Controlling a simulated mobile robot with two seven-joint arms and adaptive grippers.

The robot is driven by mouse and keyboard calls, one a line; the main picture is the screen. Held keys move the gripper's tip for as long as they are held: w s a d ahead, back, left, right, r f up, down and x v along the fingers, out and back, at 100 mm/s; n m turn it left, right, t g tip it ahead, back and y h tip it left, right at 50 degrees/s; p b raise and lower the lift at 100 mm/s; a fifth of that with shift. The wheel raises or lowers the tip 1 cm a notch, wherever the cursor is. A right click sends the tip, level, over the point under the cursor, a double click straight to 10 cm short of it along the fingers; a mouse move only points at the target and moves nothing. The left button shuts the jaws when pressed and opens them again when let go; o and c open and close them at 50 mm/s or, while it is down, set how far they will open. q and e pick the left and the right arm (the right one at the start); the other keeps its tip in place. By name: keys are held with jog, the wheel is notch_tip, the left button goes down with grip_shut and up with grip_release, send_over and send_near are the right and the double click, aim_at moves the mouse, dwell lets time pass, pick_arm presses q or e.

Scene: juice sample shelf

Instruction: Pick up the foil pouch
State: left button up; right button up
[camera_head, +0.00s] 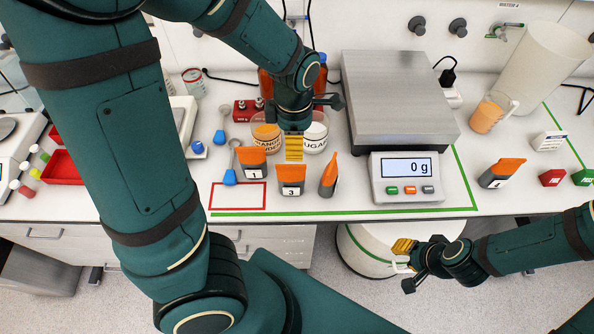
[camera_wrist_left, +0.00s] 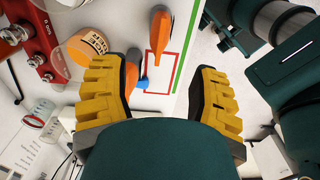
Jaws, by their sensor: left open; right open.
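Several pouches with orange tops and dark grey bodies are in the head view; I cannot tell which the task means. Pouch 1 (camera_head: 253,163), pouch 3 (camera_head: 292,179) and a pouch turned edge-on (camera_head: 329,178) stand in a row on the bench. Another pouch (camera_head: 502,173) stands at the right. My left gripper (camera_head: 294,148) is open above and just behind pouch 3. In the left wrist view its fingers (camera_wrist_left: 160,95) are apart, with an orange-topped pouch (camera_wrist_left: 159,48) beyond them and another partly hidden by a finger. My right gripper (camera_head: 408,263) is open and empty, in front of the bench edge.
A scale (camera_head: 404,178) reading 0 g stands right of the row. A red outlined area (camera_head: 238,209) is clear at the bench's front.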

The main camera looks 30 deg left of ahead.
aim_at(291, 173)
pick_arm(q)
jog(key=f, duration=0.2)
jog(key=f+b, duration=0.1)
jog(key=f, duration=0.2)
jog(key=f+b, duration=0.1)
jog(key=f, duration=0.2)
jog(key=shift+s+a, duration=0.1)
jog(key=shift+s, duration=0.15)
jog(key=shift+s+f+b, duration=0.1)
jog(key=shift+f+b, duration=0.25)
jog(key=shift+a+f+b, duration=0.2)
jog(key=shift+f+b, duration=0.1)
jog(key=shift+f, duration=0.9)
jog(key=shift+a+f+b, duration=0.15)
jog(key=shift+f+b, duration=0.1)
jog(key=shift+f, duration=0.9)
grip_shut()
